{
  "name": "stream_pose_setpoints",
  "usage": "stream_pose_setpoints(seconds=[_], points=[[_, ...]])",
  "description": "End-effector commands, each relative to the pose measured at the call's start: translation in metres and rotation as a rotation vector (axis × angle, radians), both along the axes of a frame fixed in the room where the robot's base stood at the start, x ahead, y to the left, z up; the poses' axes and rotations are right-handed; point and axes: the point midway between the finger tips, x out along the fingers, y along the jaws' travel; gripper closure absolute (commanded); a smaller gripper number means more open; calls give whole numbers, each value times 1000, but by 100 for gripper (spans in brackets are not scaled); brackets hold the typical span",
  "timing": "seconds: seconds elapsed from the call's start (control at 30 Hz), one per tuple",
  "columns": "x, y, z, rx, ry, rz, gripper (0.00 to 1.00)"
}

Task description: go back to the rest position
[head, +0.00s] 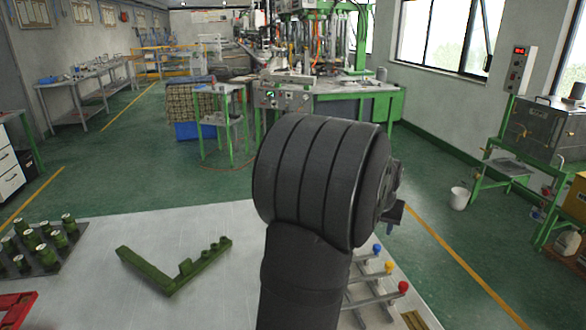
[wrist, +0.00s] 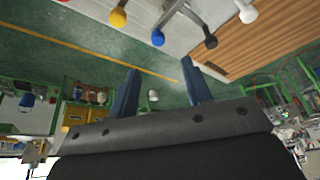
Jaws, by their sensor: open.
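My gripper (wrist: 160,68) shows in the wrist view with its two blue fingers apart and nothing visible between them. The room's floor and benches show beyond the fingers, and the picture there is tilted. In the head view my dark arm stands raised in the middle. It hides most of the gripper, and a small dark blue part (head: 396,213) shows at its right side. A worktable (head: 215,290) lies below the arm. A green bracket-like part (head: 175,272) rests on it to the left of the arm.
Levers with blue, yellow and red knobs (head: 403,286) stand right of my arm; knobs also show in the wrist view (wrist: 158,38). Several green cylinders stand on a dark plate (head: 47,266) at left, near a red part (head: 15,308). Green machinery (head: 310,97) stands behind.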

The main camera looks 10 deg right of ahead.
Motion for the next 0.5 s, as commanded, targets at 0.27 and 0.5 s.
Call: stream_pose_setpoints(seconds=[0.27, 0.5], points=[[15, -13, -50, 2, 2, 0, 55], [28, -23, -88, 0, 1, 0, 55]])
